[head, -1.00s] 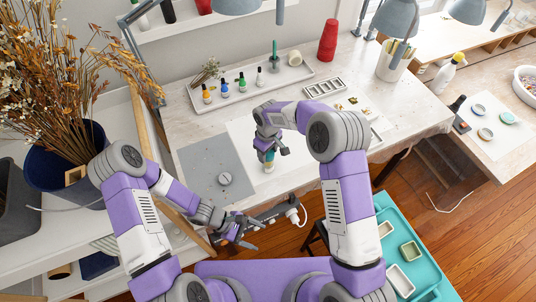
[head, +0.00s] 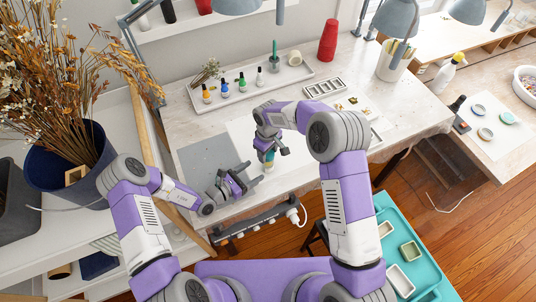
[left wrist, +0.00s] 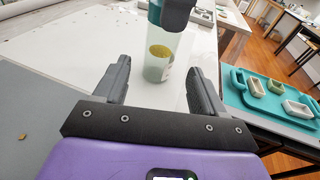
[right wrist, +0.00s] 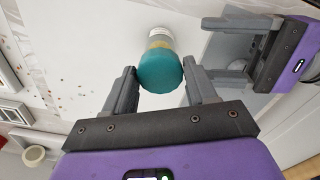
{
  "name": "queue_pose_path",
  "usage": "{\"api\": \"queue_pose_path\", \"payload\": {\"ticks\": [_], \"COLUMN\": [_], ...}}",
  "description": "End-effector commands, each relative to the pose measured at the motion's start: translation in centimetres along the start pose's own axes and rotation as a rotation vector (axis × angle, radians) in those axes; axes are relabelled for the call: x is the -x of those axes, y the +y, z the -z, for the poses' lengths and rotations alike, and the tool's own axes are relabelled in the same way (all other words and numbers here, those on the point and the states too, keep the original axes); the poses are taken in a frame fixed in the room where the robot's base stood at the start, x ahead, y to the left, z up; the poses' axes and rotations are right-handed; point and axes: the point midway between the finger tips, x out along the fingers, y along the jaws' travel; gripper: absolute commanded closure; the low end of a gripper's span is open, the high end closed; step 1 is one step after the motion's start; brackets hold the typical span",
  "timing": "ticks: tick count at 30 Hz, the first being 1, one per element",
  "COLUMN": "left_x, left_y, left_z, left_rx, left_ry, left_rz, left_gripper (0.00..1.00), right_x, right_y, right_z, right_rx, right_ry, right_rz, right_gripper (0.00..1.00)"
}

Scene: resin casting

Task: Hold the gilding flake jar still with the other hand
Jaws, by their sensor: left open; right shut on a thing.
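The gilding flake jar (left wrist: 158,66) is clear, with gold flakes inside, and stands upright on the white sheet in the left wrist view. Its teal lid (right wrist: 160,73) is between the fingers of my right gripper (right wrist: 160,82), which is shut on it from above. In the head view the jar (head: 268,164) shows below my right gripper (head: 268,150), partly covered. My left gripper (head: 256,174) is open and low over the table, to the left of the jar. In the left wrist view the jar is just ahead of its open fingers (left wrist: 158,78), apart from them.
A grey mat (head: 195,160) lies to the left, partly under my left gripper. A white tray (head: 298,80) with several small bottles stands behind. A teal tray (head: 418,262) with small molds is at the lower right. The white sheet (left wrist: 100,22) around the jar is largely clear.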

Motion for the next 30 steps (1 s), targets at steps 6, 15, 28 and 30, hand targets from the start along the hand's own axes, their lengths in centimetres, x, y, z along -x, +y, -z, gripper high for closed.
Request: {"api": "queue_pose_path", "payload": {"ticks": [6, 15, 28, 30], "left_x": [-3.4, -6.5, -7.1, -7.1], "left_y": [-0.1, -0.1, -0.1, -0.1], "left_z": [0.0, 0.0, 0.0, 0.0], "left_rx": [-0.001, 0.000, 0.000, 0.000], "left_ry": [-0.001, 0.000, 0.001, 0.001], "left_rz": [0.003, 0.002, 0.002, 0.003], "left_gripper": [0.30, 0.30, 0.30, 0.40], "right_x": [0.0, 0.0, 0.0, 0.0], "right_y": [0.0, 0.0, 0.0, 0.0], "right_z": [0.0, 0.0, 0.0, 0.0], "right_rx": [0.000, 0.000, 0.000, 0.000], "right_ry": [0.000, 0.000, 0.000, 0.000], "right_rz": [0.000, 0.000, 0.000, 0.000], "right_gripper": [0.64, 0.64, 0.64, 0.64]}}
